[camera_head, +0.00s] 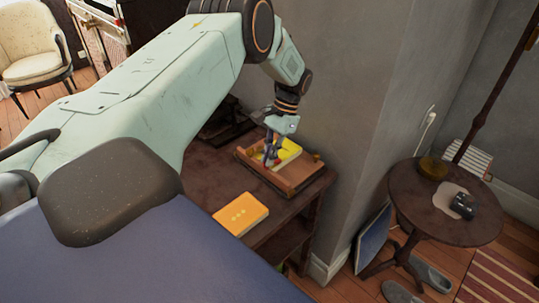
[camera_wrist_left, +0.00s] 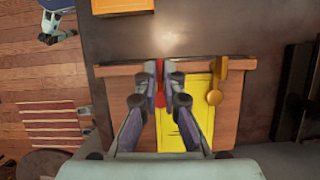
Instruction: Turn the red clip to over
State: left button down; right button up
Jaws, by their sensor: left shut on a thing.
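My left gripper (camera_head: 270,153) reaches down to a small wooden tray (camera_head: 302,174) on the dark table. In the left wrist view, my left gripper (camera_wrist_left: 161,72) is shut on the red clip (camera_wrist_left: 160,84) at the tray's wooden rail (camera_wrist_left: 120,68). Only a narrow red strip shows between the fingers; the rest of the clip is hidden. A gold clip (camera_wrist_left: 215,97) with a round end sits to its right on the same rail, its end over a yellow sheet or book (camera_wrist_left: 196,110) in the tray. My right gripper is not in view.
An orange book (camera_head: 240,214) lies on the dark table (camera_head: 285,212) beside the tray. A grey wall (camera_head: 345,90) stands close to the tray. A round side table (camera_head: 430,215) with small items stands at the right.

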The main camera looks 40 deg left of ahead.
aim_at(280, 160)
pick_arm(q)
jog(key=shift+n, duration=0.3)
jog(key=c, duration=1.5)
grip_release()
jog(key=shift+w+r, duration=0.1)
jog(key=shift+r, duration=0.05)
jog(key=v, duration=1.1)
jog(key=shift+a+r, duration=0.2)
jog(key=shift+r, duration=0.2)
jog(key=shift+d+f, duration=0.1)
